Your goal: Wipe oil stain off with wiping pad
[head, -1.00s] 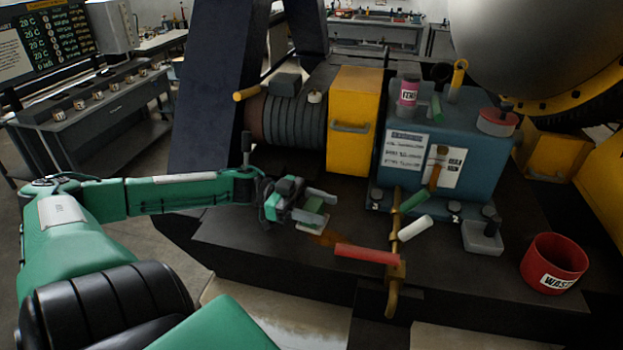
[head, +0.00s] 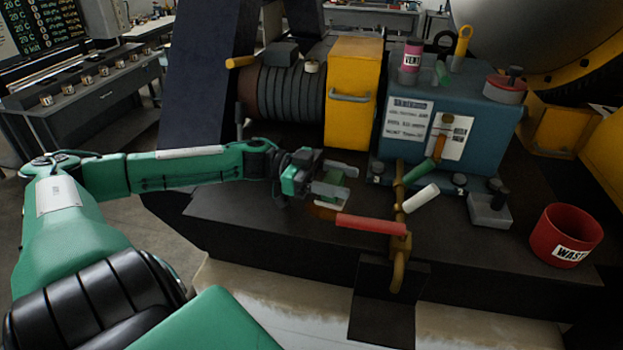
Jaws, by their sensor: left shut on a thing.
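My left gripper (head: 338,180) reaches in from the left, low over the dark machine base. It is shut on the wiping pad (head: 331,192), a small green block with a pale underside. The pad is partly hidden by the fingers. The oil stain (head: 323,213) is a brown-orange smear on the dark base, just below and in front of the pad in the picture. The pad appears to overlap part of the stain; I cannot tell whether it touches the surface. My right gripper is not in view.
A brass pipe (head: 399,225) with red (head: 370,224), white (head: 421,198) and green (head: 413,183) handles stands right of the stain. A red waste bin (head: 559,235) and a grey tray (head: 489,209) sit further right. A yellow box (head: 353,95) and blue tank (head: 465,125) stand behind.

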